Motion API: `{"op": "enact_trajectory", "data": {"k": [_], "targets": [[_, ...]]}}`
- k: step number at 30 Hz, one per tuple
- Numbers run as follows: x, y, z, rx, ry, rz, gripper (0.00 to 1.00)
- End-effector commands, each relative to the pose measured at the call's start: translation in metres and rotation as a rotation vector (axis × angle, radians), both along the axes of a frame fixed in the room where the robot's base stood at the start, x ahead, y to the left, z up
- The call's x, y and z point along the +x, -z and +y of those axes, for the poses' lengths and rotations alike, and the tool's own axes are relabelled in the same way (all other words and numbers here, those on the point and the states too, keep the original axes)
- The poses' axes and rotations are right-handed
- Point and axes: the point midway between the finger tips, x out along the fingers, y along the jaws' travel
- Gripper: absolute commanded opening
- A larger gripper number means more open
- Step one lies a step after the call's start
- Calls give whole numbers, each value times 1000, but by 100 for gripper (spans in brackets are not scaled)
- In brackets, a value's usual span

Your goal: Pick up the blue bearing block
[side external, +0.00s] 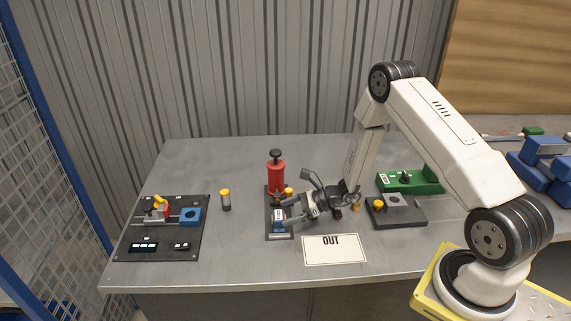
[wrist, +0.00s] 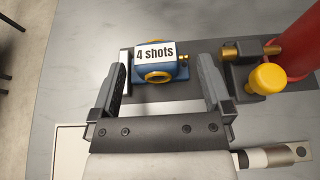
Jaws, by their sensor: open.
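The blue bearing block (wrist: 174,73) has a brass ring and a white "4 shots" label on it. It sits on a dark plate (wrist: 135,96), against a pale upright strip on its left. In the side view the block (side external: 279,227) stands on the same dark plate at mid-table, partly hidden by my gripper. My gripper (side external: 291,219) is open at the block. In the wrist view the fingers (wrist: 162,82) lie either side of the block with gaps showing; its depth between them is hard to tell.
A red cylinder (side external: 276,175) with a black knob stands behind the block, beside a yellow-capped fitting (wrist: 269,78). An "OUT" card (side external: 334,250) lies in front. A black board (side external: 165,248) with another blue block (side external: 190,216) is at left. Grey and green fixtures stand right.

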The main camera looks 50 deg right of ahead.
Motion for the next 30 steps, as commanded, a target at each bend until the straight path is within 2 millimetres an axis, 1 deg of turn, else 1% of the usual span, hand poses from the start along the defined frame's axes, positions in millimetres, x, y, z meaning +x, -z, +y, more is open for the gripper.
{"op": "enact_trajectory", "data": {"k": [2, 6, 20, 21, 23, 24, 26, 27, 29, 30], "targets": [[5, 4, 6, -1, -3, 2, 100], [9, 6, 10, -1, 0, 1, 100], [9, 6, 10, -1, 0, 1, 100], [9, 6, 10, -1, 0, 1, 97], [9, 6, 10, -1, 0, 1, 78], [9, 6, 10, -1, 0, 1, 65], [9, 6, 10, -1, 0, 1, 46], [9, 6, 10, -1, 0, 1, 33], [9, 6, 10, -1, 0, 1, 14], [9, 6, 10, -1, 0, 1, 2]]}}
